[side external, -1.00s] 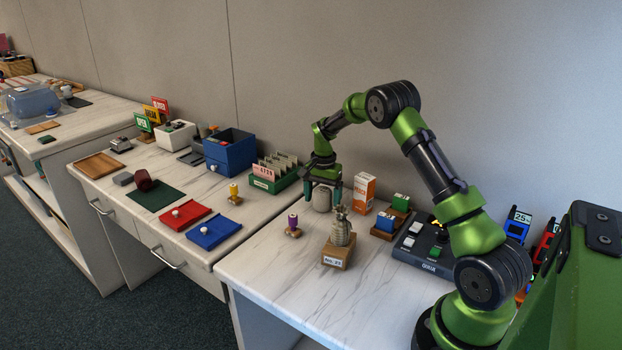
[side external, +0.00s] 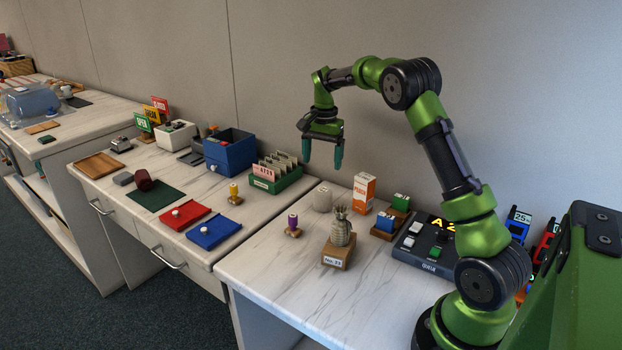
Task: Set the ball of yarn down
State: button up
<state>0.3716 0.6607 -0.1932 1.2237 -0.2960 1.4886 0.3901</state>
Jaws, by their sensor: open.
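My gripper (side external: 323,163) is open and empty.
A green card box (side external: 274,178) is to the left.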

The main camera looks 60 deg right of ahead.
jog(key=s+a+r+n+t, duration=0.2)
jog(key=s+a+r+n, duration=0.1)
jog(key=a+r, duration=0.55)
jog(key=s+a+r+n+t+y, duration=0.1)
jog(key=s+a+n+t, duration=0.4)
jog(key=s+a, duration=1.4)
jog(key=n+y, duration=0.1)
jog(key=n, duration=0.2)
jog(key=shift+n, duration=0.4)
jog(key=shift+s+r, duration=0.1)
